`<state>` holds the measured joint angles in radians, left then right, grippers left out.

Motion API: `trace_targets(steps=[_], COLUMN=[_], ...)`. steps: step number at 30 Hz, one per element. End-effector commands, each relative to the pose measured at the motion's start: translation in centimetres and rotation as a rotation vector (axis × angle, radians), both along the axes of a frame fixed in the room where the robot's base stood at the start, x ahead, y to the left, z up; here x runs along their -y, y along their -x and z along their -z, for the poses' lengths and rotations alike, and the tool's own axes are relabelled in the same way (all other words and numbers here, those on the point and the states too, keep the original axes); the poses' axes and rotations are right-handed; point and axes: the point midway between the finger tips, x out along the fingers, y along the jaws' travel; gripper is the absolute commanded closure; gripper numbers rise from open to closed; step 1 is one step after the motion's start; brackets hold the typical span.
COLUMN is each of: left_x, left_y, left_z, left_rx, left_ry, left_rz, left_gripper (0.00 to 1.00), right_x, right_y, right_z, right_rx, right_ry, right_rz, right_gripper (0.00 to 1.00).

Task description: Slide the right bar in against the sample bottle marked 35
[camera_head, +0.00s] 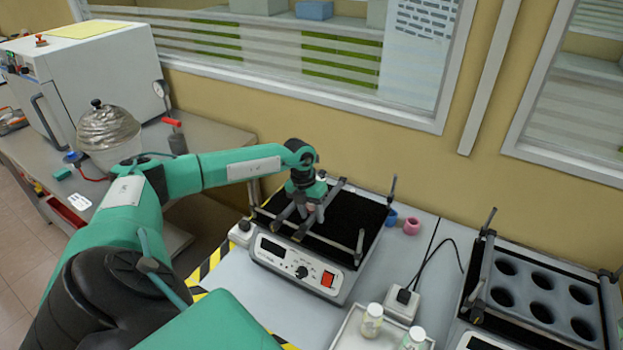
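The shaker (290,268) has a black platform (345,215) with metal rails and bars. A bar (332,192), which looks like the right one, runs from back to front across the platform, with a dark knob at its front end. A second bar (284,214) lies left of it. My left gripper (308,205) is low over the platform, between or at these bars. A small pale shape, perhaps the sample bottle, is by the gripper, mostly hidden; no number 35 is readable. The fingers are too small and overlapped to tell their opening or contact. My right gripper is out of view.
A white tray (345,333) with two bottles (371,320) (413,340) stands at the front. The wall is close behind.

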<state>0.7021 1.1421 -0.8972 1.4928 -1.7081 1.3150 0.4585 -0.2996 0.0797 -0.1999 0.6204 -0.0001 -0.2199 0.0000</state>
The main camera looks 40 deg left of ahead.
Motion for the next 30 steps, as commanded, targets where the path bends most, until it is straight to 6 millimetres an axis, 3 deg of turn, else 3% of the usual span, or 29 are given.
trace_targets(steps=[7,21,30], left_x=[-0.3,-2.2,-2.7], left_y=[0.0,0.5,0.6], left_z=[-1.3,-11.0,-13.5], left_rx=[0.002,0.003,0.001], left_ry=[-0.001,0.0,0.0], left_rz=[0.001,-0.001,0.0], left_gripper=[0.59,0.59,0.59], right_x=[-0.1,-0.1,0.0], right_y=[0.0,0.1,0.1], right_z=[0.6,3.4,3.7], right_rx=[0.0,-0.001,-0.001], right_ry=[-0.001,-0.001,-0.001], right_rz=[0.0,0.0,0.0], right_gripper=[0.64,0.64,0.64])
